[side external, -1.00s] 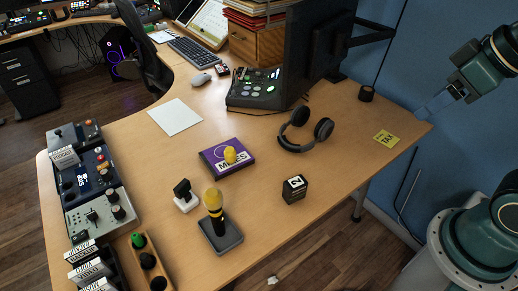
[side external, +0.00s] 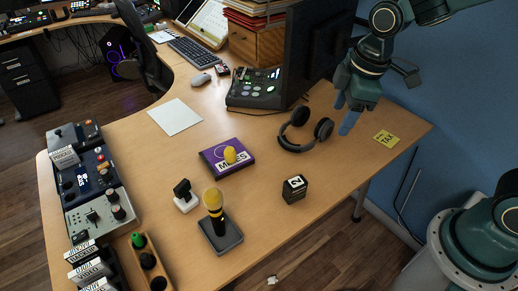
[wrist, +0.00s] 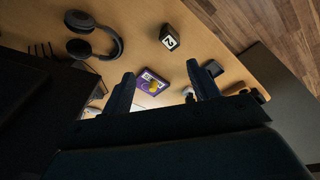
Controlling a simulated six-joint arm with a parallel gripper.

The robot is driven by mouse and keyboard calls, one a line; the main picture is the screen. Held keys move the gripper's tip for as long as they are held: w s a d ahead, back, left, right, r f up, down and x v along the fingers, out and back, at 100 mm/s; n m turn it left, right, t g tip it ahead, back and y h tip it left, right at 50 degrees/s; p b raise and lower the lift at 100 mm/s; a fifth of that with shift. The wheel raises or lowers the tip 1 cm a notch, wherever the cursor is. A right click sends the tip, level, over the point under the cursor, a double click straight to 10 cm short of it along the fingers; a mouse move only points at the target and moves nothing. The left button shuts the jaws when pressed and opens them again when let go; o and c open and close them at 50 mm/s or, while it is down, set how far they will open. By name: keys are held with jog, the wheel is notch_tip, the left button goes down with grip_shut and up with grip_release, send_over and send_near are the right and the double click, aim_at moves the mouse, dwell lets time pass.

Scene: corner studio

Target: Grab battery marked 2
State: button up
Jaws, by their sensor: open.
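The battery marked 2 (side external: 294,189) is a small black block with a white label bearing a 2. It stands on the desk near the front edge, right of the microphone. In the wrist view the battery (wrist: 170,37) shows near the top middle, beyond the fingertips and apart from them. My gripper (side external: 347,112) is raised over the right part of the desk, behind and to the right of the battery, close to the headphones in the picture. In the wrist view my gripper (wrist: 160,82) has its two fingers spread wide, with nothing held between them.
Black headphones (side external: 304,131) lie behind the battery. A purple box (side external: 226,158) with a yellow item on it, a microphone on a stand (side external: 216,215) and a small white-based item (side external: 186,197) stand to its left. A yellow note (side external: 386,138) lies right. Desk around the battery is clear.

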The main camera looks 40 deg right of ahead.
aim_at(296, 182)
jog(key=w+a+f+n+g, duration=0.1)
jog(key=w+a+f+n, duration=0.1)
jog(key=f, duration=0.5)
jog(key=w+a+f+n+g, duration=0.1)
jog(key=w+a+f+n, duration=0.2)
jog(key=f, duration=0.3)
jog(key=shift+w+f+n, duration=0.15)
jog(key=shift+f+n, duration=0.25)
jog(key=shift+n, duration=0.3)
jog(key=shift+f, duration=0.1)
notch_tip(296, 182, down, 7)
jog(key=shift+f, duration=0.7)
jog(key=shift+f, duration=0.1)
jog(key=shift+w+f, duration=0.15)
jog(key=shift+f, duration=2.35)
